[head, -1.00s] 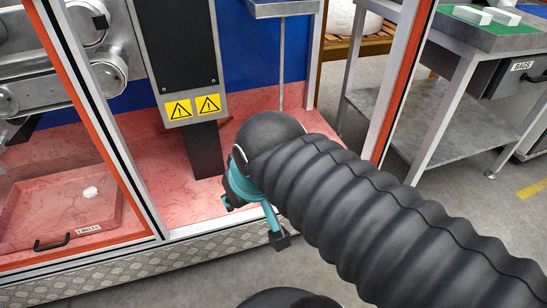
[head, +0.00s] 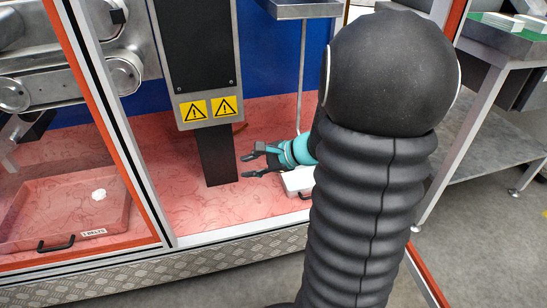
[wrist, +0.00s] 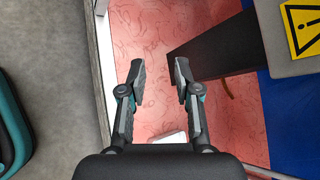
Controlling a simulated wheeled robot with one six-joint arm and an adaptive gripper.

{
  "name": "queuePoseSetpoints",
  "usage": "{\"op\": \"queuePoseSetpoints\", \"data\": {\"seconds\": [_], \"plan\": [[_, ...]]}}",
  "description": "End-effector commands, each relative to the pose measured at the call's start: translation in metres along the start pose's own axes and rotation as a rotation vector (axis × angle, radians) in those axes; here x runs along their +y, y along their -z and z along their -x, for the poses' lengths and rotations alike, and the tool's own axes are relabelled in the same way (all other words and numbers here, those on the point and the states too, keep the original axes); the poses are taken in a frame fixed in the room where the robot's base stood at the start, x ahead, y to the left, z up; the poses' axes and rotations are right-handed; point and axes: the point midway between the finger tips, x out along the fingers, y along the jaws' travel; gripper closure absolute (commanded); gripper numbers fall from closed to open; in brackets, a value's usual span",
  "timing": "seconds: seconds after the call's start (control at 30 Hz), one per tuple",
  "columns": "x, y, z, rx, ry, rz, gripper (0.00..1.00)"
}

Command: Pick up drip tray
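A pale, shallow object (head: 299,180) with a dark piece at its front edge lies on the red floor of the enclosure. It may be the drip tray; my arm hides much of it. A pale edge (wrist: 168,137) also shows low in the wrist view, partly behind my gripper. My gripper (head: 246,166) is open and empty. It is inside the enclosure, left of the pale object and pointing left toward the dark post (head: 218,155). In the wrist view its fingers (wrist: 160,70) are apart over bare red floor.
A yellow warning-labelled column (head: 193,60) stands above the post. A red box (head: 65,210) with a black handle sits behind the left panel. A metal shelf (head: 303,8) hangs at the back. A tread-plate sill (head: 240,245) edges the front. A workbench (head: 510,40) stands right.

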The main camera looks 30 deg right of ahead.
Motion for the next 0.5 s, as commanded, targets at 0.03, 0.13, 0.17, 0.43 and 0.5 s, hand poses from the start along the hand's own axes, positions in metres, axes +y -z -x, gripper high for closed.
{"op": "queuePoseSetpoints", "data": {"seconds": [0.03, 0.13, 0.17, 0.43, 0.5], "plan": [[-0.004, 0.032, -0.002, 0.005, 0.060, -0.106, 0.68], [-0.017, 0.089, 0.001, 0.016, 0.197, -0.303, 0.68], [-0.019, 0.107, 0.002, 0.020, 0.239, -0.361, 0.68], [-0.004, 0.278, 0.038, 0.087, 0.630, -0.839, 0.68], [0.008, 0.314, 0.049, 0.107, 0.715, -0.933, 0.68]]}}
